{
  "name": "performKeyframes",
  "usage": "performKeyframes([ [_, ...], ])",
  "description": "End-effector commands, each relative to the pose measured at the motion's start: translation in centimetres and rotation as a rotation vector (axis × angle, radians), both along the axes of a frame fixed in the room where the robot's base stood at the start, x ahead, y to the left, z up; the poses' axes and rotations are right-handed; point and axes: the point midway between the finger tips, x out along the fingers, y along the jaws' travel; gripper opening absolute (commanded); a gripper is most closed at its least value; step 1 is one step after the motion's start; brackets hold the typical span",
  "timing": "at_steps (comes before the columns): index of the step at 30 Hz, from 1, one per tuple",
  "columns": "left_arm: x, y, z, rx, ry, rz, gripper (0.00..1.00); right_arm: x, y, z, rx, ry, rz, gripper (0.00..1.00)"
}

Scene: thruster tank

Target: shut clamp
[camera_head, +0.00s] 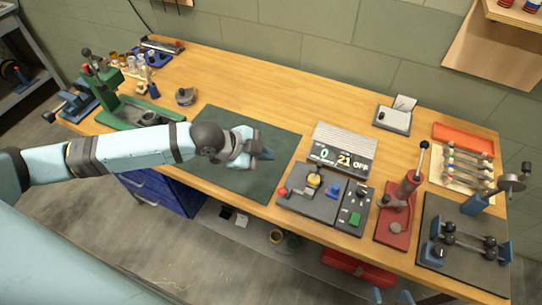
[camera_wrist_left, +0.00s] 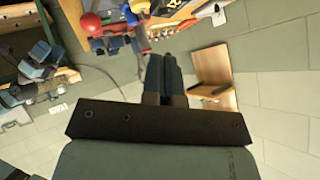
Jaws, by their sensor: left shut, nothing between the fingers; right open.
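A red fixture that looks like the clamp (camera_head: 392,222) stands on the right half of the bench. Its lever (camera_head: 415,165) with a black knob points up and appears raised. My left gripper (camera_head: 268,154) is over the dark green mat, well to the left of the clamp and apart from it. Its fingers also show in the left wrist view (camera_wrist_left: 164,60), shut together with nothing between them. My right gripper (camera_head: 392,298) shows only as fingertips at the bottom edge, open, in front of the bench below the clamp.
A grey control box (camera_head: 308,207) with buttons and a display board (camera_head: 340,160) stand between mat and clamp. A dark plate (camera_head: 440,205) with blue stands is right of the clamp. A green press (camera_head: 108,105) is at the left. The mat (camera_head: 215,122) is otherwise clear.

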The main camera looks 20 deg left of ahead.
Motion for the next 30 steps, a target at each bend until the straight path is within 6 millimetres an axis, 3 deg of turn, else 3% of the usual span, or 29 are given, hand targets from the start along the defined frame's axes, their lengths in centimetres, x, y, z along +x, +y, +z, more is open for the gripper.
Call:
performKeyframes([
  [6,-2.8,3.0,2.1,0.004,0.001,-0.001,0.00,0.0,0.1,-1.4,0.002,0.008,0.002,0.67],
  [12,-4.2,4.5,3.6,0.003,0.003,-0.001,0.00,-0.4,0.1,-2.0,-0.003,0.019,0.009,0.67],
  [30,-4.7,4.9,4.2,0.001,0.002,-0.001,0.00,-0.1,0.4,-1.6,0.004,0.008,0.011,0.67],
])
